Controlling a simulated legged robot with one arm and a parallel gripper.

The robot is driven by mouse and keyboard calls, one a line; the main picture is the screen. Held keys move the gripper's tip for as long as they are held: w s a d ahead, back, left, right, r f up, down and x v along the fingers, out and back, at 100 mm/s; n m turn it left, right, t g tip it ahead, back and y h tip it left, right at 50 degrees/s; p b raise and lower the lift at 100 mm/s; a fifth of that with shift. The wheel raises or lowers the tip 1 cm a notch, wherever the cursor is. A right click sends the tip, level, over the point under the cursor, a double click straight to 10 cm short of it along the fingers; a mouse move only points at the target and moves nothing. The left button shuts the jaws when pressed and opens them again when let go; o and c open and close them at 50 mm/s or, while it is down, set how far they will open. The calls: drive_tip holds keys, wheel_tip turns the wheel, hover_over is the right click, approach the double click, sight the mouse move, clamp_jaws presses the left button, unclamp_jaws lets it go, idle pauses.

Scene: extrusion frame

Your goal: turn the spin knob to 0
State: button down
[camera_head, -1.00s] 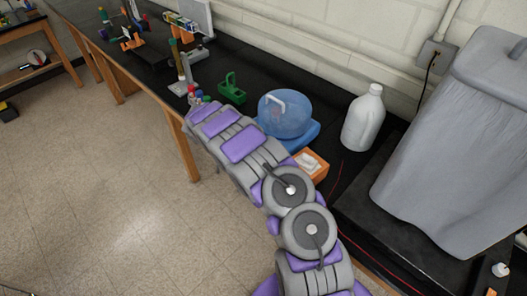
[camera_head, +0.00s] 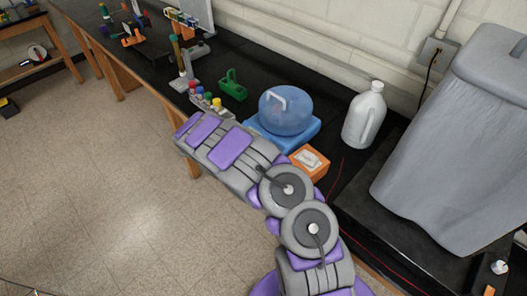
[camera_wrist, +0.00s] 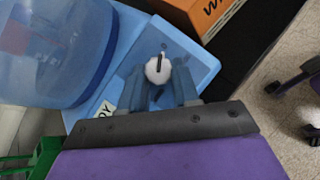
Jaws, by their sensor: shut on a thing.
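The spin knob (camera_wrist: 158,68) is a round white knob with a dark pointer bar, on the sloped panel of a light blue device base (camera_wrist: 198,58). The bar looks nearly upright in the wrist view. My gripper (camera_wrist: 157,76) has its two blue-grey fingers on either side of the knob and is shut on it. I cannot read a scale or the 0 mark.
An orange box (camera_head: 310,162) and a white jug (camera_head: 365,115) stand close to the device. A row of small coloured-cap bottles (camera_head: 207,102) and a green holder (camera_head: 232,86) are on the black bench beyond. A grey covered object (camera_head: 455,140) stands at right.

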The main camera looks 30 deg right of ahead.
drive_tip(key=shift+a, duration=0.1)
drive_tip(key=c, duration=0.8)
unclamp_jaws()
drive_tip(key=v, duration=1.7)
drive_tip(key=shift+w+a+p, duration=0.1)
drive_tip(key=shift+a+p, duration=0.15)
drive_tip(key=shift+p, duration=0.15)
